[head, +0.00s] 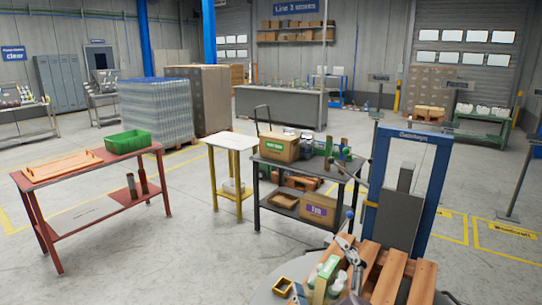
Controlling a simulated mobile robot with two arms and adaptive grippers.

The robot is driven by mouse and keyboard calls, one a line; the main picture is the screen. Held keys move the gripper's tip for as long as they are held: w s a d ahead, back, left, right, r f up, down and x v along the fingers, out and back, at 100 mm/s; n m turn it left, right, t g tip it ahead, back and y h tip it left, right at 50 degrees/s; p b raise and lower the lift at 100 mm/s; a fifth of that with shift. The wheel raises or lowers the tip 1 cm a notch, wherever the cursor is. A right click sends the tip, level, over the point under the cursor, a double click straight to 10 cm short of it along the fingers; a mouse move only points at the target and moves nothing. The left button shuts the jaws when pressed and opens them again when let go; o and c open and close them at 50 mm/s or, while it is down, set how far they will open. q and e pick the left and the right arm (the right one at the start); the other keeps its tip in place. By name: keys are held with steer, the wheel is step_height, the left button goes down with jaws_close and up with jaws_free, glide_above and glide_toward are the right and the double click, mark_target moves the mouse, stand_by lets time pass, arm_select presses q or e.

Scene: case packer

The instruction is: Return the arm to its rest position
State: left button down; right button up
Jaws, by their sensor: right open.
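My right gripper (347,248) is at the lower right, small in the head view, above the near end of a wooden pallet (392,277). Its jaws are open and I see nothing held between them. It is close to a green and white carton (327,276) and some pale bottles, which it overlaps in the picture; I cannot tell whether it touches them. My left gripper is not in view.
A dark table (262,196) with cartons stands just beyond, beside a small yellow-legged table (231,141). A blue-framed machine (381,165) rises behind the pallet. A red table (60,180) with a green crate (127,142) is at left. The floor between is clear.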

steer(key=s+d+f+m+g+h, duration=0.1)
steer(key=s+d+f+m+g, duration=0.15)
steer(key=f, duration=0.35)
steer(key=s+d+f+m+g+h, duration=0.1)
steer(key=s+d+f+m+g, duration=0.15)
steer(key=f, duration=0.35)
steer(key=s+d+f+m+g, duration=0.2)
steer(key=s+f+g, duration=0.1)
steer(key=s+f, duration=0.4)
steer(key=s+d+f+m+g+h, duration=0.1)
steer(key=s+d+f+m+g, duration=0.3)
steer(key=s, duration=0.6)
steer(key=s+a+f+g, duration=0.1)
steer(key=s+f+g, duration=0.1)
steer(key=s+f, duration=0.5)
step_height(320, 180, down, 29)
steer(key=s+g+b, duration=0.1)
steer(key=s+b, duration=0.1)
steer(key=b, duration=0.3)
steer(key=s+d+f+g+b, duration=0.1)
steer(key=s+f+b, duration=0.1)
steer(key=s+f, duration=0.6)
steer(key=s+d+f+n+b, duration=0.1)
steer(key=s+d+f+b, duration=0.1)
steer(key=s+f, duration=0.7)
step_height(320, 180, down, 6)
steer(key=shift+s+d+r+g+b, duration=0.1)
steer(key=shift+s+d+g+b, duration=0.05)
steer(key=shift+g+b, duration=0.3)
